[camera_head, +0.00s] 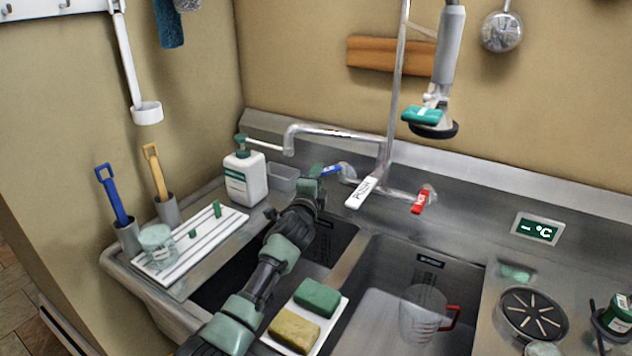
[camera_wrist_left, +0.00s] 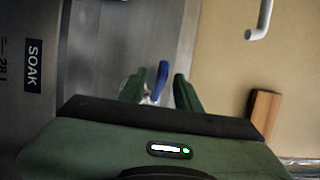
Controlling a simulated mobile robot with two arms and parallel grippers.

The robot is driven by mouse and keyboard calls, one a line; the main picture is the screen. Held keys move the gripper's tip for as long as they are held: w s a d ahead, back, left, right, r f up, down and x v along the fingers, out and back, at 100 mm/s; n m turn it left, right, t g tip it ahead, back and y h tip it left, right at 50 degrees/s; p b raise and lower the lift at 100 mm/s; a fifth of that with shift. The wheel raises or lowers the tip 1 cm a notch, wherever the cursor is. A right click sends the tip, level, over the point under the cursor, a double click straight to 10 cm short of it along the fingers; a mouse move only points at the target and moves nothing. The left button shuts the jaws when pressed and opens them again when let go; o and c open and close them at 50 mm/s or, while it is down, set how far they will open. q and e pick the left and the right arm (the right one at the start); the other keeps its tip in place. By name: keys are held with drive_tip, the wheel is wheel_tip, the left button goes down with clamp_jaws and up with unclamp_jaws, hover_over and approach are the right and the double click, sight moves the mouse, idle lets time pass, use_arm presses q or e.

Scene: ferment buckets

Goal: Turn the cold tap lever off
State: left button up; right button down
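The cold tap lever (camera_head: 331,171) is blue and sits at the left end of the tap body, below the chrome spout. It also shows in the left wrist view (camera_wrist_left: 161,76), just past and between my fingertips. My left gripper (camera_head: 318,178) reaches up over the left basin to the lever. In the left wrist view its two green fingers (camera_wrist_left: 158,90) stand apart, with a gap on both sides of the lever. I cannot tell whether either finger touches it. My right gripper is in no view.
The white-handled lever (camera_head: 361,192) and red lever (camera_head: 421,200) are right of the blue one. A soap bottle (camera_head: 245,176) and clear tub (camera_head: 283,178) stand left.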

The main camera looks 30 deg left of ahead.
use_arm(q)
drive_tip(key=v, duration=0.7)
drive_tip(key=shift+s, duration=0.35)
drive_tip(key=shift+f, duration=0.1)
drive_tip(key=shift+c, duration=0.3)
